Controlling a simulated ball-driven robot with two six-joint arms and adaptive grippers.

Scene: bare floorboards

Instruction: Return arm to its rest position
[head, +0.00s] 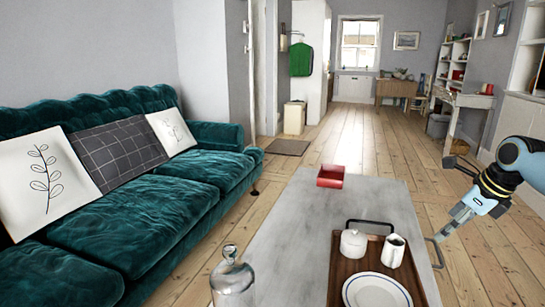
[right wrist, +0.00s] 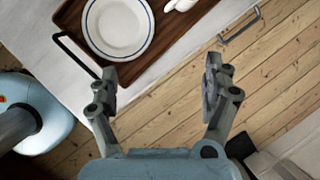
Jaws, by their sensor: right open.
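My right gripper (head: 448,197) is at the right of the head view, beside the right edge of the coffee table. In the right wrist view its two grey fingers (right wrist: 160,88) are spread wide apart with nothing between them, over the floorboards and table edge. My left gripper is not in view.
The grey coffee table (head: 285,215) holds a wooden tray (head: 341,262) with a plate (head: 377,291), a white pot (head: 353,243) and a jug (head: 394,250). A red box (head: 330,176) and a glass jar (head: 232,279) stand on it. A green sofa (head: 150,225) is left.

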